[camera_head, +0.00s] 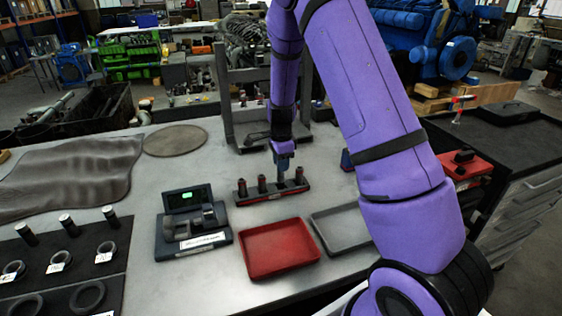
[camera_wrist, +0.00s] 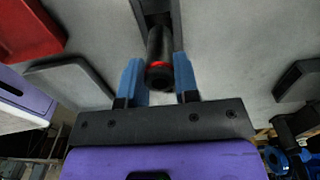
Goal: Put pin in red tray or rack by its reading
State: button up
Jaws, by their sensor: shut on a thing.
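The red tray (camera_head: 279,249) lies empty on the grey bench; a corner of it shows in the wrist view (camera_wrist: 28,30). Behind it a dark rack with a red front (camera_head: 247,199) carries upright dark pins, one at its left (camera_head: 262,184) and one at its right (camera_head: 299,176). My gripper (camera_head: 282,166) points down over the rack's middle. In the wrist view its blue fingers are shut on a dark pin with a red ring (camera_wrist: 158,62). I cannot tell whether this pin is seated in the rack. A measuring device with a lit green display (camera_head: 187,196) stands left; its reading is too small to read.
An empty grey tray (camera_head: 342,231) lies right of the red tray. A dark mat with rings and metal pins (camera_head: 75,262) covers the left front. A grey frame (camera_head: 232,125) stands behind the rack. A round disc (camera_head: 175,140) lies at the back left.

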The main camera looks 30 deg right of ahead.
jog(key=shift+f, duration=2)
dwell(1.0)
jog(key=o, duration=1.5)
jog(key=shift+c, duration=0.2)
jog(key=shift+r, duration=0.15)
jog(key=shift+r, duration=3.85)
